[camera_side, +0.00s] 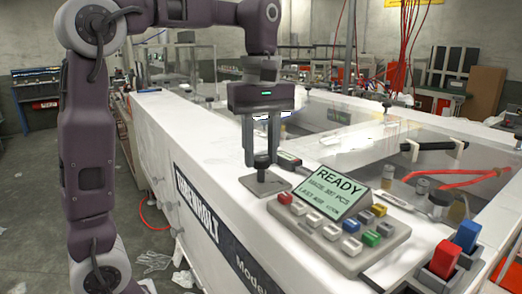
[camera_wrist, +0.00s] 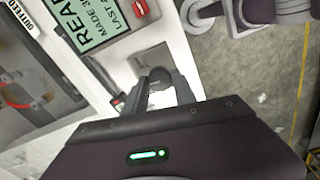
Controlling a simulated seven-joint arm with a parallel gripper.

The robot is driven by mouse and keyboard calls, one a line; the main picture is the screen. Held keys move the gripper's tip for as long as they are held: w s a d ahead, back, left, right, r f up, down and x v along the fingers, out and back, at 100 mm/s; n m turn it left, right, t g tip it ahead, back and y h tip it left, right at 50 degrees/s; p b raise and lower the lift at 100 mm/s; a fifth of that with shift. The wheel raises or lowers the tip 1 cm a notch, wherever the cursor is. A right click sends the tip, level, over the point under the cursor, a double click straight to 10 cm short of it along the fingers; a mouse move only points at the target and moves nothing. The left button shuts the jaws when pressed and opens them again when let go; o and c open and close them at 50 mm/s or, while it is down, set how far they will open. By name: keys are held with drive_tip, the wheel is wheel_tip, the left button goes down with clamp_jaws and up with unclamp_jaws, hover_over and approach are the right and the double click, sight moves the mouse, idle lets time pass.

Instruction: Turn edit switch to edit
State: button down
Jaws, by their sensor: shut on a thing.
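A dark knob switch (camera_side: 262,161) stands upright on a small grey plate (camera_side: 266,184) on the white machine top, left of the display. My gripper (camera_side: 262,157) points straight down over it, with its fingers shut on the knob. In the wrist view the rounded grey knob (camera_wrist: 159,79) sits between the two fingers of my gripper (camera_wrist: 161,87). No edit marking is readable on the plate, so I cannot tell the switch's position. The fingers hide part of the knob.
A tilted green display (camera_side: 333,191) reading READY stands beside the plate, above a keypad (camera_side: 340,235) with several coloured buttons. Red (camera_side: 444,259) and blue (camera_side: 467,236) rocker switches rise at the lower right. A black bar handle (camera_side: 436,146) lies farther back.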

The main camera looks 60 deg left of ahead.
sight(261, 158)
drive_tip(key=m, duration=0.6)
drive_tip(key=shift+m, duration=0.3)
idle(0.4)
drive_tip(key=c, duration=1)
unclamp_jaws()
wheel_tip(261, 158, up, 7)
drive_tip(key=shift+r, duration=0.1)
